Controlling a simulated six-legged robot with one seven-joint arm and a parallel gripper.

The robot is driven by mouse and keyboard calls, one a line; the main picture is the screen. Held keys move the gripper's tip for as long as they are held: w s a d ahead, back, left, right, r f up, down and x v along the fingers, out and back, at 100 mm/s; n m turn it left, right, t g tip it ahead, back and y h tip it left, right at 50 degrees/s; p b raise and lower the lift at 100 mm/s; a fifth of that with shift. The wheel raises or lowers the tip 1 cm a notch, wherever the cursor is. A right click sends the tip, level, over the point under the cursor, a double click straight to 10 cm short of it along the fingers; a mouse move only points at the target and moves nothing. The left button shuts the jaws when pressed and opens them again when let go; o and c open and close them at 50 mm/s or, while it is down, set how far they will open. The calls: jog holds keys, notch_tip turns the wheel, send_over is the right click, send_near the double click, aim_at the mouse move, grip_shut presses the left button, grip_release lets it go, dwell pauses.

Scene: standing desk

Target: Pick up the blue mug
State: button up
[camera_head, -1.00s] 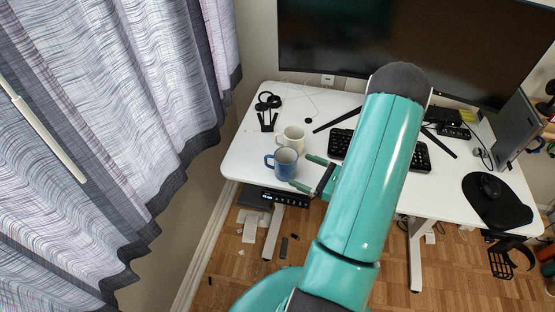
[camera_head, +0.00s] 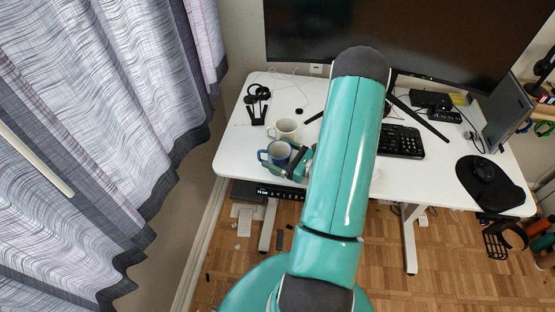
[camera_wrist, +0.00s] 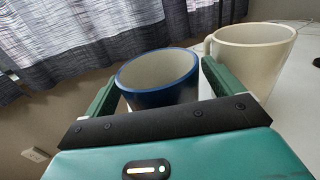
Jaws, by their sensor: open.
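The blue mug (camera_head: 277,154) stands upright near the front left of the white desk, its handle pointing left in the head view. In the wrist view the blue mug (camera_wrist: 160,82) has a dark blue rim and a pale inside. My gripper (camera_head: 287,163) is open, with one green finger on each side of the mug. In the wrist view my gripper (camera_wrist: 158,85) has the mug between its fingers; whether they touch it I cannot tell. A cream mug (camera_head: 285,129) stands just behind the blue one, and in the wrist view it is close to the right finger (camera_wrist: 250,55).
The white desk (camera_head: 235,150) also holds a black keyboard (camera_head: 402,141), a mouse on a black pad (camera_head: 484,172), and a headphone-like black object (camera_head: 258,104). A large monitor (camera_head: 430,40) stands at the back. A curtain (camera_head: 90,120) hangs at the left.

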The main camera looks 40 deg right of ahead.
jog(key=shift+w, duration=0.25)
jog(key=shift+c, duration=0.2)
jog(key=c, duration=1.2)
jog(key=shift+r, duration=0.1)
